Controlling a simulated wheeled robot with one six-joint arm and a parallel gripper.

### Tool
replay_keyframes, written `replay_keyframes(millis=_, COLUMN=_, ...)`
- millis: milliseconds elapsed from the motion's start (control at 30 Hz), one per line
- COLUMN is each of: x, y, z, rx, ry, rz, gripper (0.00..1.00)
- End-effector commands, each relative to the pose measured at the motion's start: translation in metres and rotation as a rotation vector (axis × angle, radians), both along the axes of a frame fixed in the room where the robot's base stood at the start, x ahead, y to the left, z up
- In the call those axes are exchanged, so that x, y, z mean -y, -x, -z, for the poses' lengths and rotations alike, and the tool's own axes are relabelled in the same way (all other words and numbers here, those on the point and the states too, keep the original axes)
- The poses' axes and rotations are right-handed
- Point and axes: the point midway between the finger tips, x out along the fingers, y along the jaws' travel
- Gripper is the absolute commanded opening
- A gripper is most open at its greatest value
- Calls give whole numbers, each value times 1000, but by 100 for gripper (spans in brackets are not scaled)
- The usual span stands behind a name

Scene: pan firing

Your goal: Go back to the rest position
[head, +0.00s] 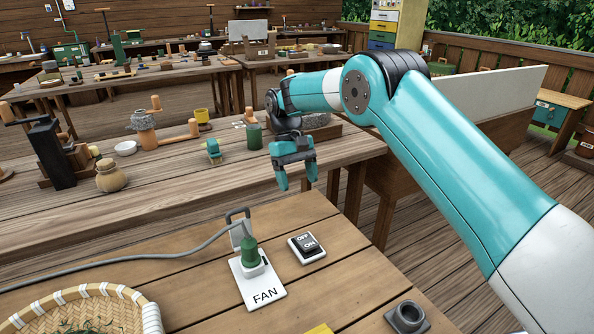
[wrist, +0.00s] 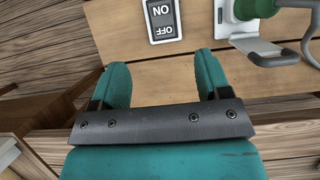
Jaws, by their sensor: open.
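My gripper (head: 297,178) is open and empty, pointing down above the near edge of the wooden table in the head view. In the wrist view my gripper (wrist: 160,75) shows two teal fingers spread apart with nothing between them. An ON/OFF switch (head: 307,249) lies on the near table, in front of the gripper; it also shows beyond the fingertips in the wrist view (wrist: 162,21). A white FAN plate (head: 262,292) with a green plug (head: 249,252) in it is left of the switch.
A woven basket (head: 150,318) with green leaves stands at the lower left. A grey cable (head: 150,261) runs to the plug. A dark block with a round hole (head: 407,317) sits at the near right. The table behind holds a clay jar (head: 110,176) and a white bowl (head: 126,148).

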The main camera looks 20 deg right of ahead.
Motion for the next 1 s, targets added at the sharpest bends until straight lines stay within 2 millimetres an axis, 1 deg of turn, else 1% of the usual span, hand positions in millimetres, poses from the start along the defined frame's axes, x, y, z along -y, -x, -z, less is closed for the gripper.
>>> replay_keyframes(millis=33, x=0, y=-2, z=-8, rx=1, ry=0, rz=0, gripper=70)
replay_keyframes(millis=100, x=0, y=-4, z=-12, rx=1, ry=0, rz=1, gripper=70)
replay_keyframes(millis=500, x=-1, y=-4, z=-14, rx=3, ry=-1, rz=-2, gripper=70)
replay_keyframes(millis=567, x=-2, y=-2, z=-21, rx=14, ry=-8, rz=-10, gripper=70)
replay_keyframes(millis=633, x=-4, y=5, z=-35, rx=33, ry=-24, rz=-26, gripper=70)
replay_keyframes(millis=667, x=-6, y=10, z=-44, rx=46, ry=-35, rz=-37, gripper=70)
replay_keyframes(millis=767, x=-11, y=36, z=-79, rx=103, ry=-83, rz=-85, gripper=70)
replay_keyframes(millis=800, x=-14, y=50, z=-93, rx=128, ry=-107, rz=-107, gripper=70)
replay_keyframes(millis=867, x=-17, y=74, z=-112, rx=166, ry=-146, rz=-138, gripper=70)
replay_keyframes(millis=900, x=-19, y=92, z=-123, rx=193, ry=-173, rz=-159, gripper=70)
replay_keyframes(millis=967, x=-22, y=120, z=-138, rx=231, ry=-214, rz=-190, gripper=70)
replay_keyframes(millis=1000, x=-24, y=140, z=-147, rx=256, ry=-242, rz=-208, gripper=70)
